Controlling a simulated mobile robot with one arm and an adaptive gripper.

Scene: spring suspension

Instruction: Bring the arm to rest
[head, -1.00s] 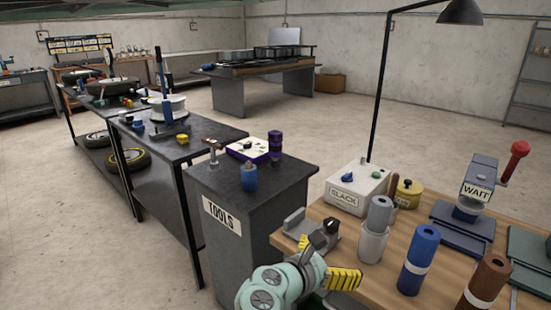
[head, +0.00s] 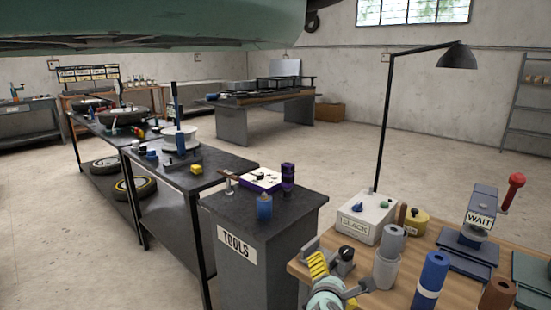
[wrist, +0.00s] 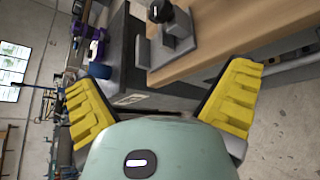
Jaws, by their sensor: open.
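My gripper (wrist: 160,105) shows in the wrist view with its two yellow ribbed fingers spread wide and nothing between them. In the head view my gripper (head: 338,270) is at the bottom, at the near left corner of the wooden bench (head: 400,297), with a yellow finger pad and part of my pale green arm showing. The wrist view is turned sideways and looks past the bench edge, with a grey metal fixture (wrist: 182,48) on the bench ahead. Whether the gripper touches the bench is hard to tell.
The dark TOOLS cabinet (head: 262,212) stands left of the bench. On the bench are the SLACK box (head: 364,217), a grey cylinder (head: 391,243), a blue cylinder (head: 431,280), a brown cylinder (head: 496,295), the WAIT device (head: 480,212) and a lamp (head: 457,57).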

